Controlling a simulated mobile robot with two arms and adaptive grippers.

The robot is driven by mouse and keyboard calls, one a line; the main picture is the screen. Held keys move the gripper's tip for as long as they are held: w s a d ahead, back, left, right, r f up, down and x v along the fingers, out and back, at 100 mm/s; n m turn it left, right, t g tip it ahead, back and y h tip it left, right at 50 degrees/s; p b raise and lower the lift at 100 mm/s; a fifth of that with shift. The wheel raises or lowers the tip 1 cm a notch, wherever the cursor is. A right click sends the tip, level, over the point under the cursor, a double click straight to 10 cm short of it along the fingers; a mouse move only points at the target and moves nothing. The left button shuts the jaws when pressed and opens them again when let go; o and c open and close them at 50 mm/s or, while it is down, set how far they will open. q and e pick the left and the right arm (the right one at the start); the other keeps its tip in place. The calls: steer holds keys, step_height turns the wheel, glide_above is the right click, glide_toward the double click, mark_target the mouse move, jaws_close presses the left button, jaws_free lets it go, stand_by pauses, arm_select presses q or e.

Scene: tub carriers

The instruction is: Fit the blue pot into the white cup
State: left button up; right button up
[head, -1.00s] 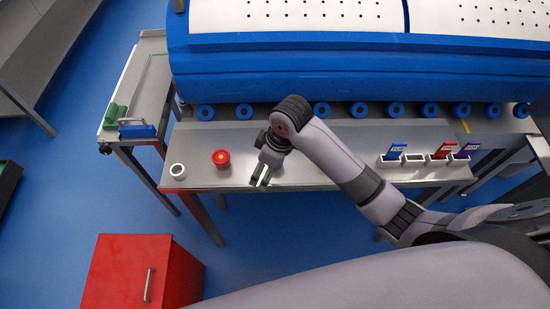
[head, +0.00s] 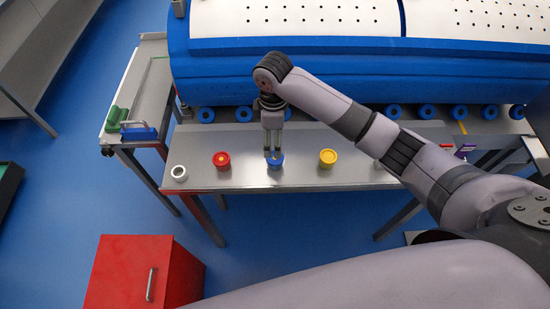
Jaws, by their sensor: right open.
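The white cup (head: 179,173), a small white ring-shaped thing with an open top, stands near the left end of the metal table. The blue pot (head: 275,163) stands upright on the table, to the right of the cup, with the red pot (head: 221,160) between them. My right gripper (head: 273,153) points down over the blue pot. It is open, with its fingertips at the pot's top; I cannot tell whether they touch it. The gripper partly covers the pot. My left gripper is not in view.
A yellow pot (head: 328,158) stands right of the blue one. My right arm mostly hides the small card holders at the table's right. A blue machine (head: 290,75) with rollers closes off the back. A red cabinet (head: 140,270) stands in front.

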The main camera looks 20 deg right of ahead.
mark_target(275, 162)
step_height(275, 162, down, 4)
steer(key=shift+r, duration=0.25)
steer(key=shift+f+p, duration=0.5)
step_height(275, 162, down, 4)
steer(key=shift+s+d+r+p, duration=0.1)
steer(key=shift+s+r+p, duration=0.1)
steer(key=shift+p, duration=0.4)
steer(key=shift+w+f, duration=0.1)
steer(key=shift+f, duration=0.35)
steer(key=c, duration=1.2)
steer(key=shift+c, duration=0.4)
steer(key=shift+r, duration=0.15)
